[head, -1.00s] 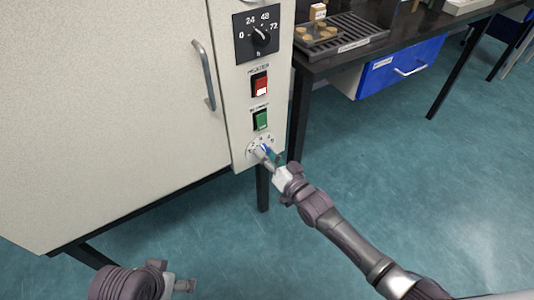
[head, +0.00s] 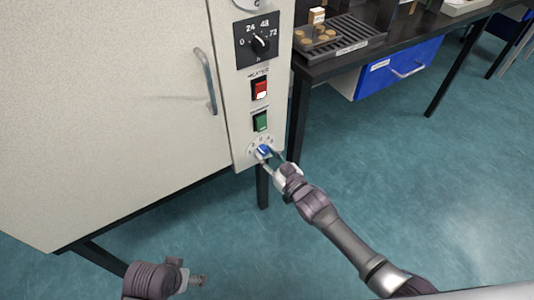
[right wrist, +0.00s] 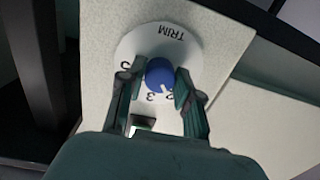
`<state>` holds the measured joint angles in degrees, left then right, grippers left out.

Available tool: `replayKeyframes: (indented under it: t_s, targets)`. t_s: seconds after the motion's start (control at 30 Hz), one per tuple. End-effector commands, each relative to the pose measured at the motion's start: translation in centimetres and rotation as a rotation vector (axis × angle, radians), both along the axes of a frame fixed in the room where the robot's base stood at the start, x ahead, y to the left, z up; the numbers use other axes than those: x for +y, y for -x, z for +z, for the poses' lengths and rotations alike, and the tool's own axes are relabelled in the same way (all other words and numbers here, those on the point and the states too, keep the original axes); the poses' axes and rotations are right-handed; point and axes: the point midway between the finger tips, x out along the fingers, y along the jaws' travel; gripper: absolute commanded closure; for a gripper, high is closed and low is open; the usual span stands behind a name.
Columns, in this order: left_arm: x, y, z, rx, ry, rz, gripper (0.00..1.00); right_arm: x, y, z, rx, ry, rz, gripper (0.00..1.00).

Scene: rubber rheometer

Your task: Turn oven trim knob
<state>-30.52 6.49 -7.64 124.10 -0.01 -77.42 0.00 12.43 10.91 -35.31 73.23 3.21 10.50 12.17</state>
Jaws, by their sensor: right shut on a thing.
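The blue trim knob (head: 264,151) sits on a round white dial at the foot of the oven's control panel. In the right wrist view the knob (right wrist: 159,73) has a white pointer mark, and the dial (right wrist: 178,48) bears the word TRIM and numbers. My right gripper (head: 268,156) has one finger on each side of the knob and is shut on it, also in the right wrist view (right wrist: 160,81). My left gripper (head: 195,281) is low in the head view, away from the oven panel; its fingers are too small to tell open from shut.
Above the knob are a green switch (head: 261,121), a red switch (head: 260,88) and a black timer dial (head: 258,43). The oven door (head: 110,100) with its handle (head: 206,80) is at left. A dark bench (head: 400,42) with a blue drawer (head: 400,68) stands at right.

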Motion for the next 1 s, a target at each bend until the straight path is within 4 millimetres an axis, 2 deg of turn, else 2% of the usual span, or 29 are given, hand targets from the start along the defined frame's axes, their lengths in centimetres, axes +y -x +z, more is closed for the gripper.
replayKeyframes:
  t_s: [0.47,0.5,0.6,1.0]
  targets:
    - [-0.03,-0.07,-0.17,-0.002,0.0,0.0,0.09,-0.04,0.02,-0.08,-0.006,0.012,-0.001,1.0]
    - [-0.03,-0.07,-0.17,-0.002,0.0,0.0,0.09,-0.04,0.02,-0.08,-0.006,0.012,-0.001,0.6]
    - [-0.03,-0.07,-0.17,-0.002,0.0,0.0,0.09,-0.03,0.02,-0.07,-0.006,0.012,-0.001,0.43]
    - [-0.02,0.03,-0.21,0.002,0.0,-0.001,0.09,-0.37,0.55,-0.12,-0.005,0.011,-0.001,0.41]
